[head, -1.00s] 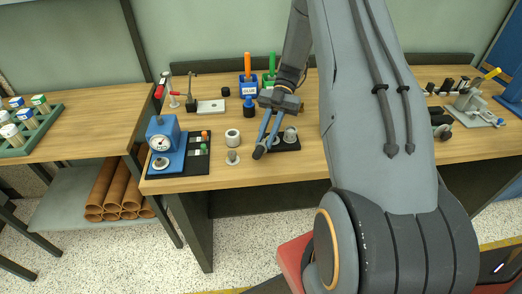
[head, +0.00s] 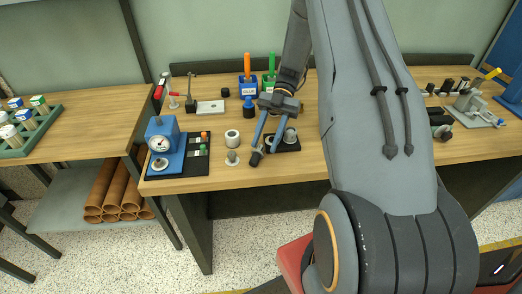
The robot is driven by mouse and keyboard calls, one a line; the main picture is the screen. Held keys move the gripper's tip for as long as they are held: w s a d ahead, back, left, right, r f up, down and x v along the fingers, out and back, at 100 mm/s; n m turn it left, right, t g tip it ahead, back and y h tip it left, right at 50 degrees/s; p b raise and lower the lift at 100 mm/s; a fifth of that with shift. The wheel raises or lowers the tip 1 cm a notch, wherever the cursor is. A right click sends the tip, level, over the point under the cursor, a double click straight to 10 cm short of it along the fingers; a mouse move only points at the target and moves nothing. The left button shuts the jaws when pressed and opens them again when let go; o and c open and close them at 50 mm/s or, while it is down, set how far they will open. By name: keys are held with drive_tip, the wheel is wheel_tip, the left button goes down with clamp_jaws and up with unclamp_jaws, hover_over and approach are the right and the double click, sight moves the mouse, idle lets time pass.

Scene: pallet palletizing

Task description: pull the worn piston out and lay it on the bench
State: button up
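My gripper (head: 264,153) hangs over the front of the bench (head: 300,172), its two blue-grey fingers with dark tips pointing down. The fingers are apart and I see nothing held between them. A silver cylindrical part (head: 290,136) stands on a black base plate (head: 290,147) just right of the fingers, partly hidden by them. A small grey part with a round foot (head: 232,158) stands on the bench left of the fingertips. A pale hollow cylinder (head: 232,137) stands behind it. I cannot tell which of these is the worn piston.
A clamp fixture (head: 470,104) is at the right. Bare bench lies along the front edge.

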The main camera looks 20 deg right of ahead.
drive_tip(key=b+v, duration=0.3)
drive_tip(key=v, duration=0.3)
drive_tip(key=shift+w+d, duration=0.2)
drive_tip(key=shift+w+d+r, duration=0.3)
drive_tip(key=shift+d+r, duration=0.1)
drive_tip(key=shift+r, duration=0.05)
